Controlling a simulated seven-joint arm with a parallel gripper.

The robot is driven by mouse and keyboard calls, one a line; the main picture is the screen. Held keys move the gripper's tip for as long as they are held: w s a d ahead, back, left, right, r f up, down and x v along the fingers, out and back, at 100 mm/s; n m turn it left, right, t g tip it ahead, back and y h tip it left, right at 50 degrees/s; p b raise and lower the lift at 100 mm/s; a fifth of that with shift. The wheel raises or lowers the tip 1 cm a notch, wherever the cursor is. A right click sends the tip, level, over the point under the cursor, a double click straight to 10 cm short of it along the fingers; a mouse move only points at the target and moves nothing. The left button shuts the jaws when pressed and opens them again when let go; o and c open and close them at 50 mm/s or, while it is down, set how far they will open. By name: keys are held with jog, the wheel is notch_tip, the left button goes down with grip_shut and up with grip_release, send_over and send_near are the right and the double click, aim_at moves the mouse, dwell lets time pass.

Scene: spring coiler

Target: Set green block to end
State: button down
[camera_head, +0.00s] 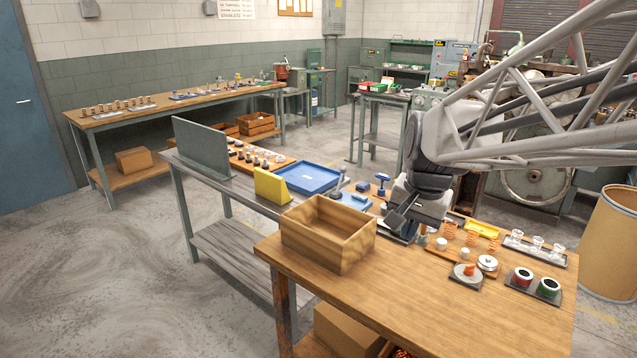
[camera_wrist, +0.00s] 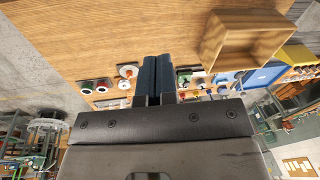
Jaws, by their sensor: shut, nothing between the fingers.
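My gripper (camera_head: 398,222) is over the far part of the wooden table, just right of the open wooden box. In the wrist view its two dark fingers (camera_wrist: 155,78) are together with nothing between them. I cannot clearly make out a green block. A small green-tinged patch (camera_wrist: 199,74) shows right of the fingers in the wrist view, too small to identify. A round piece with a green rim (camera_head: 549,287) stands on a dark plate near the right edge of the table, beside a similar red one (camera_head: 522,276). The gripper and arm hide part of the table behind them.
The open wooden box (camera_head: 320,245) stands at the table's left edge. Orange springs (camera_head: 472,239), a yellow tray (camera_head: 483,229), clear glass pieces (camera_head: 536,243) and a white disc (camera_head: 487,262) crowd the right and back. The front of the table is clear.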

jog(key=w+d+f+m+y, duration=0.1)
jog(key=w+d+m, duration=0.3)
jog(key=w, duration=0.6)
jog(key=w+d+f+m, duration=0.2)
jog(key=w+d+m, duration=0.15)
jog(key=w, duration=0.65)
jog(key=w+d+f+m, duration=0.3)
jog(key=w+d+f, duration=0.2)
jog(key=w+d, duration=0.2)
jog(key=w+d+f+m+y, duration=0.1)
jog(key=w+d+f+m, duration=0.3)
jog(key=w+d, duration=0.3)
jog(key=w+f, duration=0.1)
jog(key=w, duration=0.2)
jog(key=shift+w+g+y, duration=0.25)
jog(key=shift+g+y, duration=0.05)
jog(key=shift+d, duration=0.1)
jog(key=shift+x, duration=5)
jog(key=w+a, duration=0.9)
jog(key=shift+w+a+f, duration=0.1)
jog(key=shift+w+a, duration=0.05)
jog(key=shift+a, duration=0.05)
